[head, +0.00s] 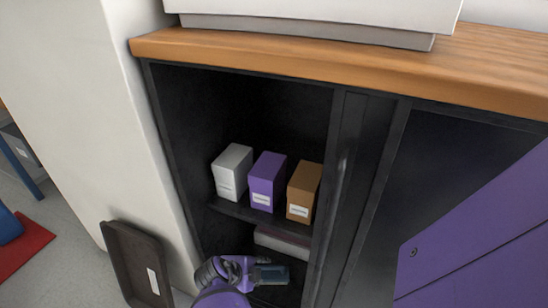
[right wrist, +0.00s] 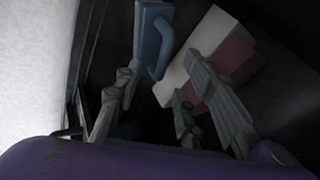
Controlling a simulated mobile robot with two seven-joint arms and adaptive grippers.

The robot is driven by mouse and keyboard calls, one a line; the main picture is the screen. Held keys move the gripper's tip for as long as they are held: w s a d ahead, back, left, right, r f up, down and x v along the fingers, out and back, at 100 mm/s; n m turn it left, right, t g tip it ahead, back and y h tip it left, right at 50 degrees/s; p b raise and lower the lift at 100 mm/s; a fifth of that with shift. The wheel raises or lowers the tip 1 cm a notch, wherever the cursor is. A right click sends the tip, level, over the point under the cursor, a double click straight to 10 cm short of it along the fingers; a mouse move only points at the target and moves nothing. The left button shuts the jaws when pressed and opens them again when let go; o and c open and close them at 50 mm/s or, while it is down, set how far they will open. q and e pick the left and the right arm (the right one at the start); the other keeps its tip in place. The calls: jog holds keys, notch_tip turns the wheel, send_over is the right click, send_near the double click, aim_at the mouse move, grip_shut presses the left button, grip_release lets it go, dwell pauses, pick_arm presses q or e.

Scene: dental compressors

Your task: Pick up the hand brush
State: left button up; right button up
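My right gripper (head: 268,273) reaches into the open dark cabinet, at the height of its lower compartment. In the right wrist view its two fingers (right wrist: 164,80) are spread apart with nothing clearly held between them. A blue object with a curved handle (right wrist: 152,38) lies just beyond the left finger in that view. It may be the hand brush, but the dim picture does not make this certain. I cannot tell whether the finger touches it. My left gripper is out of view.
A white and red box (head: 283,243) lies under the shelf, close to the gripper; it also shows in the right wrist view (right wrist: 222,48). White (head: 232,172), purple (head: 268,182) and brown (head: 304,192) boxes stand on the shelf above. A dark tray (head: 136,264) leans outside, left.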

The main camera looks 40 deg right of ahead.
aim_at(268, 268)
jog(key=b+x, duration=0.1)
jog(key=x, duration=0.3)
jog(key=b+x, duration=0.2)
jog(key=x, duration=0.2)
jog(key=shift+s+d+r, duration=0.1)
jog(key=shift+d+r, duration=0.15)
jog(key=shift+r, duration=0.1)
grip_shut()
